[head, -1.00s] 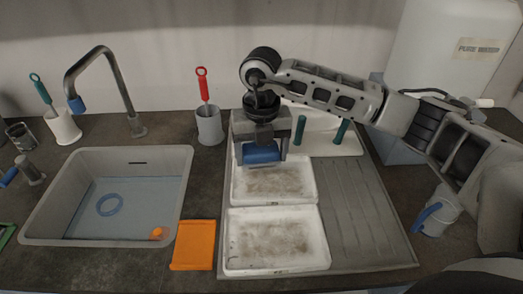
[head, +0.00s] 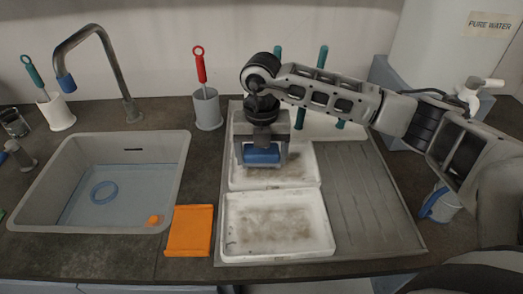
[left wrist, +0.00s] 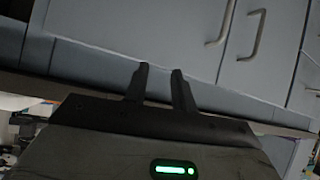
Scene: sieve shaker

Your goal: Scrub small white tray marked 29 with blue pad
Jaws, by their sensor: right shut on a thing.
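Two white trays with brown stains lie one behind the other on the grey draining board: a rear tray (head: 294,178) and a front tray (head: 322,240). I cannot read a number on either. My right gripper (head: 262,160) is shut on the blue pad (head: 262,154), pointing down over the rear tray's back half. The gripper hides part of that tray, and I cannot tell whether the pad touches it. My left gripper (left wrist: 160,78) shows only in the left wrist view, its two dark fingers apart with nothing between them, in front of grey cabinet doors.
A sink (head: 178,180) with a blue ring and an orange item stands left. An orange piece (head: 189,231) lies between sink and trays. A grey cup (head: 208,110) with a red-handled brush stands behind. The ridged draining board (head: 365,195) is clear right of the trays.

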